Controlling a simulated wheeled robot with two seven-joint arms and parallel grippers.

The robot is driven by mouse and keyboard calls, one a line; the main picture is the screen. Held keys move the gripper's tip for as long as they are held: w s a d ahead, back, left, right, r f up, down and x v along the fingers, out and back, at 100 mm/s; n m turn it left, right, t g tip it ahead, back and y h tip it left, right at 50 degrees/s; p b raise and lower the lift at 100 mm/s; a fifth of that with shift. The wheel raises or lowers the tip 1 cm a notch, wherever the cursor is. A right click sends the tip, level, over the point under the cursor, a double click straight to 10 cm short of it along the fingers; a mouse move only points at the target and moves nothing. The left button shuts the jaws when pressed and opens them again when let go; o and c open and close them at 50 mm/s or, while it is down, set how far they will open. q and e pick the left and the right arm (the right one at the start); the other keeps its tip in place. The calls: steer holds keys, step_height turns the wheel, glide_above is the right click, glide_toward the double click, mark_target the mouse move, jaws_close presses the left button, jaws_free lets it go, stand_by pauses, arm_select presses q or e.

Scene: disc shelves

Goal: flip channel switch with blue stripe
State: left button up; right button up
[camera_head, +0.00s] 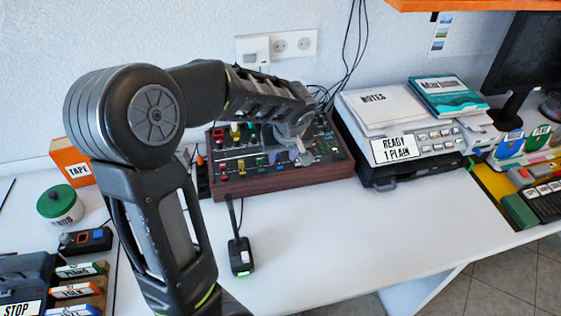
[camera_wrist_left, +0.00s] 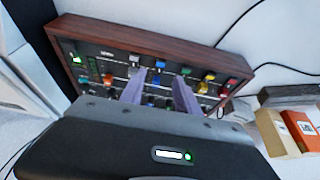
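The channel switches sit on a wood-sided control panel (camera_head: 290,184), with knobs and switches in several colours. The panel also shows in the left wrist view, where its wooden rim (camera_wrist_left: 150,35) runs along the top. My left gripper (camera_head: 302,152) is over the right part of the panel, pointing down at it. In the left wrist view my left gripper (camera_wrist_left: 160,90) has its two fingers apart with nothing clearly held. A blue-marked control (camera_wrist_left: 160,65) shows between and beyond the fingers. Contact with a switch cannot be told. My right gripper is not in view.
A small black device (camera_head: 240,256) on a cable lies in front. An orange tape box (camera_head: 72,162) and a green-lidded jar (camera_head: 58,206) stand left.

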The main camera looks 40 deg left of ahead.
mark_target(280, 166)
arm_select(q)
steer(key=x, duration=0.5)
steer(key=shift+a+f, duration=0.1)
steer(key=shift+f, duration=0.25)
steer(key=shift+c, duration=0.6)
jaws_close()
